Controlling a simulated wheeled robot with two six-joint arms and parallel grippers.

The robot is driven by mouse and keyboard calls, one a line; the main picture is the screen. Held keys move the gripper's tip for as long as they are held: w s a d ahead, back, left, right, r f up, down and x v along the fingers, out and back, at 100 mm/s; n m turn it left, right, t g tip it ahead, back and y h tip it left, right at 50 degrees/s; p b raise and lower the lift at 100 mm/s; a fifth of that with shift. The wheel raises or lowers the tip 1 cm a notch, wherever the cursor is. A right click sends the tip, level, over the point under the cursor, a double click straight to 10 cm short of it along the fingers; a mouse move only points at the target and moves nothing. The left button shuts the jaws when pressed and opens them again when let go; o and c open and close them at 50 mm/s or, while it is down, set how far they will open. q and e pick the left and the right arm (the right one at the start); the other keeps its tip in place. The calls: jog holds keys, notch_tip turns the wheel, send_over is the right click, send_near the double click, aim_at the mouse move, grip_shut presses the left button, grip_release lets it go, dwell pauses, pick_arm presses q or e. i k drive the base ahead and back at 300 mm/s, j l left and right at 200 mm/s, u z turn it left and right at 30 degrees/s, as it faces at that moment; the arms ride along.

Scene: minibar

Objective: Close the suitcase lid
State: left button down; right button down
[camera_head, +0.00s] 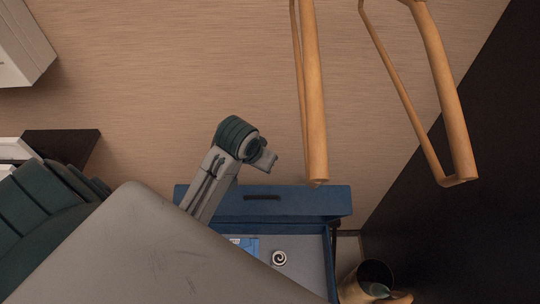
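The blue suitcase (328,262) is at the bottom centre and open, with its grey interior showing. A blue panel with a dark handle (312,203) runs across its upper side; it looks like the raised lid seen nearly edge-on. A blue flat item and a round black-and-white spiral item (279,258) lie inside. One arm of mine rises in front of the panel, apparently the left one. Its gripper (266,160) is just above the panel, apart from it in the picture, and I see nothing held. Its fingers are too small to read. My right gripper is not in view.
Light wooden legs (314,110) and (440,90) stand above and right of the suitcase. A round container (374,278) is at the lower right, next to a dark wall (470,200). A large grey surface covers the lower left and hides part of the suitcase. Carpet (180,90) left of the legs is clear.

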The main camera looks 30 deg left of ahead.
aim_at(248, 204)
jog(key=k+l, duration=0.8)
jog(key=k, duration=0.05)
